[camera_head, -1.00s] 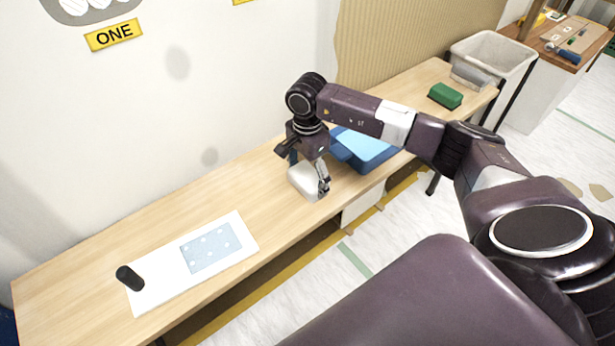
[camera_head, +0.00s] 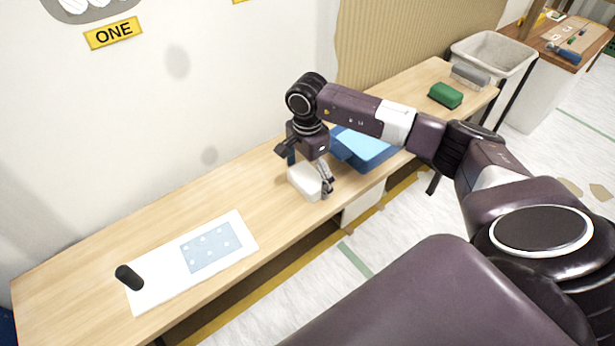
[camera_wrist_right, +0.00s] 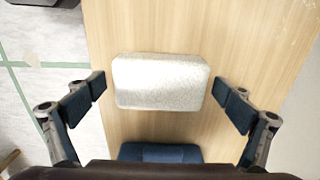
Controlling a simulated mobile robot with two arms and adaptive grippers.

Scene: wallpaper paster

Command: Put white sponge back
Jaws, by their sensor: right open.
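The white sponge (camera_head: 305,181) lies on the wooden table, left of the blue tray. In the right wrist view the sponge (camera_wrist_right: 161,81) sits between and ahead of the two finger pads, with a gap on each side. My right gripper (camera_head: 309,172) is just above the sponge in the head view; its fingers are open (camera_wrist_right: 158,100) and do not touch the sponge in the wrist view. My left gripper is not in view.
The blue tray (camera_head: 345,153) stands close on the right of the sponge. A white sheet (camera_head: 165,287) with a blue patterned piece and a black roller (camera_head: 129,277) lies at left. A green block (camera_head: 445,95) and a grey block (camera_head: 470,75) are at the far right end. Table is clear between sheet and sponge.

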